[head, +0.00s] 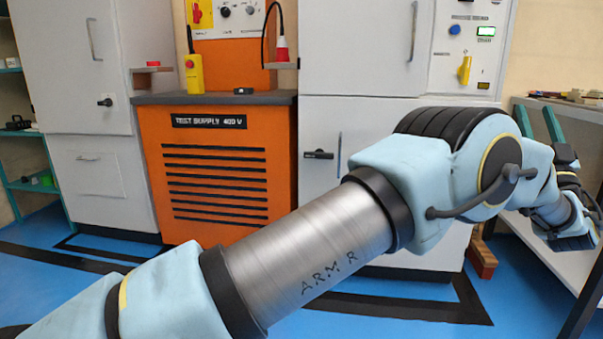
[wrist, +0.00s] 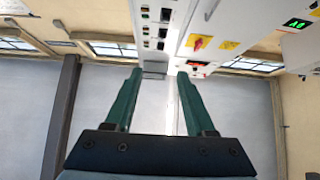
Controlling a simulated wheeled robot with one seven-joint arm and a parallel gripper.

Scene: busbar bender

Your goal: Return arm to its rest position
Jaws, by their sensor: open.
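My arm, light blue with a metal tube marked "ARM R", stretches across the head view from bottom left to the right. My gripper (head: 537,108) is at the right edge of that view, its two green fingers pointing up. In the wrist view my gripper (wrist: 160,72) shows its green fingers spread apart with nothing between them. Part of the wrist is cut off by the right edge of the head view.
An orange test supply cabinet (head: 218,178) stands between a left grey cabinet (head: 75,60) and a right grey cabinet (head: 360,45). A workbench (head: 565,262) is at the right, close behind my wrist. Teal shelves (head: 30,187) are at the left. Blue floor (head: 70,280) is open in front.

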